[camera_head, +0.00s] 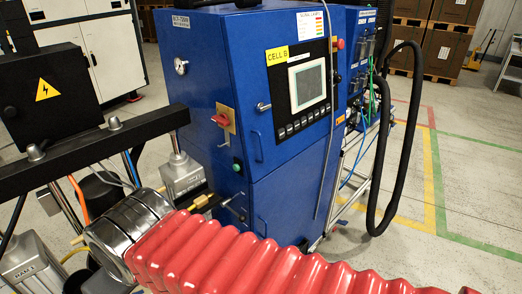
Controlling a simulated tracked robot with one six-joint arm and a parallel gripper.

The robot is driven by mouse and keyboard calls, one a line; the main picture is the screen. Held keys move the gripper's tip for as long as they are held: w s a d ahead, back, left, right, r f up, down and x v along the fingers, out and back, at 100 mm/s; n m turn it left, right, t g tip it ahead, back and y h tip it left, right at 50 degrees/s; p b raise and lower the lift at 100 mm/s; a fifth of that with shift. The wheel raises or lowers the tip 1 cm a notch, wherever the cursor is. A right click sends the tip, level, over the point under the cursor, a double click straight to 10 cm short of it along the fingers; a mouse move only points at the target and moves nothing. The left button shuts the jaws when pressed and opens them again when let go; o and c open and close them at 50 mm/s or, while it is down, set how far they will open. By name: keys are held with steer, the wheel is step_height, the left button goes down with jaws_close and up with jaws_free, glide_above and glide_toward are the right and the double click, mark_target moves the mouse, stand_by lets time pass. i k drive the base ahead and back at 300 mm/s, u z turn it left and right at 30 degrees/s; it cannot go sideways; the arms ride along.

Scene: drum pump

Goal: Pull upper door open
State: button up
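A blue cabinet (205,95) stands in the middle of the view. Its upper door (290,150) looks closed, flush with the cabinet front. The door area carries a screen (308,84), a yellow "CELL B" label (278,56) and a row of dark buttons. A small silver lever (263,107) sticks out at its left side, and a slim blue pull handle (258,146) sits below it. A lower door (290,205) is beneath a seam and also looks closed. My gripper is not in view, so its place relative to the door cannot be told.
Red ribbed bellows (225,258) cross the foreground below the cabinet. A black beam (90,150) and a dark warning box (45,90) stand at left. A thick black hose (408,130) hangs at right. Open floor (470,170) with painted lines lies beyond.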

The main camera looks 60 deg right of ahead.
mark_target(279, 59)
steer(key=u, duration=0.05)
steer(key=k, duration=1.05)
steer(key=z, duration=0.55)
steer(key=i, duration=1)
steer(key=z, duration=0.05)
